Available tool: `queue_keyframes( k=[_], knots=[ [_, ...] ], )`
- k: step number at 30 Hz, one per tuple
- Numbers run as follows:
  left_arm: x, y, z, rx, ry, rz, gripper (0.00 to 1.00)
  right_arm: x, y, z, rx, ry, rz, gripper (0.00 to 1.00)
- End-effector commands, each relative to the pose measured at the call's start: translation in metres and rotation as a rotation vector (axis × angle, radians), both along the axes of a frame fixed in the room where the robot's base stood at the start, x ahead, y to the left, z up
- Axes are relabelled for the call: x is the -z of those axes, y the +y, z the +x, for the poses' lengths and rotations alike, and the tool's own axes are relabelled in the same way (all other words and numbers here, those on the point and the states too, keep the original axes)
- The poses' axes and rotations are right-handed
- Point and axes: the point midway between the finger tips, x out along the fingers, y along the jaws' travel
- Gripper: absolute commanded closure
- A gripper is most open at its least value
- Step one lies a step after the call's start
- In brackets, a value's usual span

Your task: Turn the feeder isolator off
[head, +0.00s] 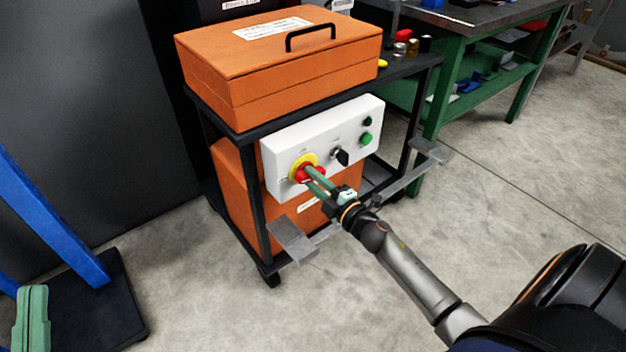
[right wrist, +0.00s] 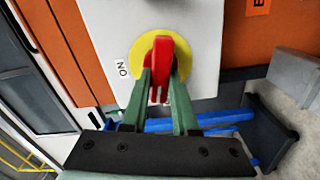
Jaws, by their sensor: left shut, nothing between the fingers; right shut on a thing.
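The feeder isolator is a red handle (head: 304,172) on a yellow disc (head: 296,160), on the left part of a white panel (head: 281,147). My right gripper (head: 313,178) is shut on the red handle, with one green finger on each side. In the right wrist view the gripper (right wrist: 160,80) grips the handle (right wrist: 161,57), which stands roughly upright in the picture on the yellow disc (right wrist: 138,50). My left gripper (head: 31,318) is shut and empty at the lower left, far from the panel.
The panel also bears a black selector (head: 341,156) and green buttons (head: 366,139). It is on a black cart with an orange case (head: 270,75) on top. Flat grey plates (head: 292,240) jut out at the cart's front. A green workbench (head: 470,70) stands behind; the floor in front is clear.

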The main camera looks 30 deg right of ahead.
Motion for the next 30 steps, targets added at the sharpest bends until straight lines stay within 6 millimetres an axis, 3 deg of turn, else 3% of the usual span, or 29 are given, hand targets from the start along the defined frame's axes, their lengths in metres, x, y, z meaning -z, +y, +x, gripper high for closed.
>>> queue_keyframes(
  k=[15,30],
  knots=[
    [-0.037,-0.003,-0.022,0.032,-0.179,0.0,1.0,0.003,0.0,0.0,0.001,-0.017,-0.247,1.0],
    [-0.038,-0.003,-0.023,0.032,-0.188,0.003,1.0,0.003,0.0,0.0,0.001,-0.019,-0.272,1.0]
  ],
)
